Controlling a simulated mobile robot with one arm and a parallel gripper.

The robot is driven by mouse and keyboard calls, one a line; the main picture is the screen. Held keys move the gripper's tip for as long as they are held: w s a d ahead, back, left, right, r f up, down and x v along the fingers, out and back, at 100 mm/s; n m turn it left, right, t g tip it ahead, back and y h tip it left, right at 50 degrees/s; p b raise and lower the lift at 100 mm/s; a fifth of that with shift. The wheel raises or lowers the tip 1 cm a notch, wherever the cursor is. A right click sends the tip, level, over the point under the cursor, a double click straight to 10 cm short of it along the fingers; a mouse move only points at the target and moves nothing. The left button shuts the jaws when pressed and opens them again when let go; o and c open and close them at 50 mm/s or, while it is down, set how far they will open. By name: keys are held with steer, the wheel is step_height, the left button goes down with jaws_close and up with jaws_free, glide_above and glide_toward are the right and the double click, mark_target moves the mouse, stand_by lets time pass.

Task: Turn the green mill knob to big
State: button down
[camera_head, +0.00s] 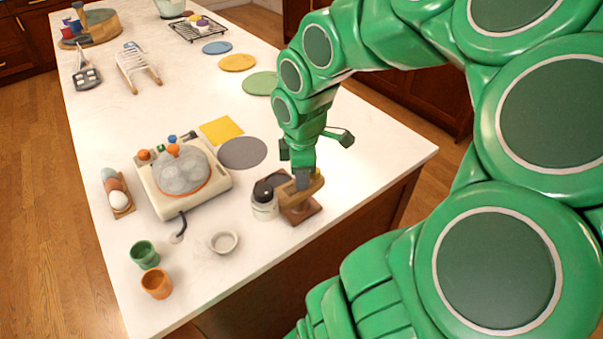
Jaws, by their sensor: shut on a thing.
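My gripper (303,182) points down at the right side of the white worktop. It is shut on the upper part of a small brown wooden thing (300,211) with a square foot, perhaps the mill. The fingers and wrist hide much of its top, and I cannot make out a green knob or any size marks on it. A small whitish jar with a dark round lid (264,209) stands just left of it.
A cream appliance with a grey dome (163,203) stands to the left, beside an egg holder (123,211). A green cup (145,254), an orange cup (156,284) and a small white bowl (224,242) stand in front. The worktop's right edge is close to my gripper.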

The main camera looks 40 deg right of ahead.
stand_by(0.4)
steer(key=c, duration=0.9)
jaws_free()
steer(key=shift+c, duration=0.2)
steer(key=shift+s+a+r, duration=0.1)
steer(key=shift+s+r, duration=0.05)
steer(key=shift+r, duration=3.7)
steer(key=s+a+f+m+g, duration=0.2)
steer(key=s+a+m, duration=0.9)
steer(key=s+a, duration=0.4)
steer(key=shift+a+m, duration=0.3)
steer(key=shift+a, duration=0.7)
